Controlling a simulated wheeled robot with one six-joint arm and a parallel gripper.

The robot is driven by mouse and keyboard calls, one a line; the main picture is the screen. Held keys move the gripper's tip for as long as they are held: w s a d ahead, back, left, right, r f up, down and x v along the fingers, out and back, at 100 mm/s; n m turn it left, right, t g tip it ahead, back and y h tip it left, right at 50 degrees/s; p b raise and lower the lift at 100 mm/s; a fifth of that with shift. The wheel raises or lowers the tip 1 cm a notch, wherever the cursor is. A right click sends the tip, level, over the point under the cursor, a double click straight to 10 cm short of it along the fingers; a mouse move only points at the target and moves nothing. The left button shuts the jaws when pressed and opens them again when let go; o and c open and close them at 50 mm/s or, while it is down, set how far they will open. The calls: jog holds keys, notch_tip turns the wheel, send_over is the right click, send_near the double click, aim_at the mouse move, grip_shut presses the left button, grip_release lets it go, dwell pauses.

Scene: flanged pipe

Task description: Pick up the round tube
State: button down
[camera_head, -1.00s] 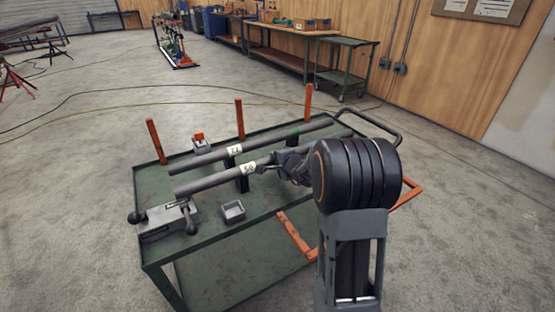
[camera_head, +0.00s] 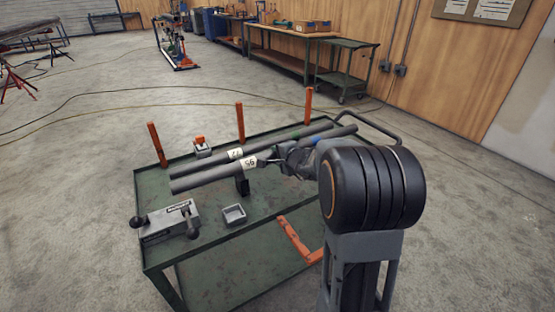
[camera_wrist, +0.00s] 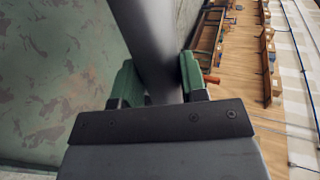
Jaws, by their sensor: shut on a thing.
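A long grey round tube (camera_head: 208,178) with a white tag (camera_head: 248,163) is the nearer of two on the green cart. My gripper (camera_head: 274,161) is shut on it, to the right of the tag. In the wrist view the tube (camera_wrist: 152,35) runs between my two green-padded fingers (camera_wrist: 160,85). The tube appears raised above its dark support (camera_head: 242,187). A second grey tube (camera_head: 200,161), also tagged, lies behind it. My arm hides part of the cart's right side.
The green cart (camera_head: 215,268) carries a grey vise-like clamp (camera_head: 168,221), a small open grey box (camera_head: 233,214) and a small orange-topped box (camera_head: 202,147). Orange posts (camera_head: 240,122) stand along its back edge. An orange bar (camera_head: 293,240) is at the front right. Floor around is mostly clear.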

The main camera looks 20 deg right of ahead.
jog(key=s+a+r+p, duration=0.1)
jog(key=s+r+p, duration=0.2)
jog(key=s+r, duration=0.7)
jog(key=w+a+r+n+y+p, duration=0.1)
jog(key=a+r+p, duration=0.4)
jog(key=r+p, duration=0.4)
jog(key=w+a+r+n+y+p, duration=0.1)
jog(key=a+r+p, duration=0.4)
jog(key=p, duration=1.8)
notch_tip(320, 180, up, 4)
jog(key=shift+w+a+f, duration=0.1)
jog(key=shift+w+a, duration=0.15)
jog(key=shift+w, duration=0.15)
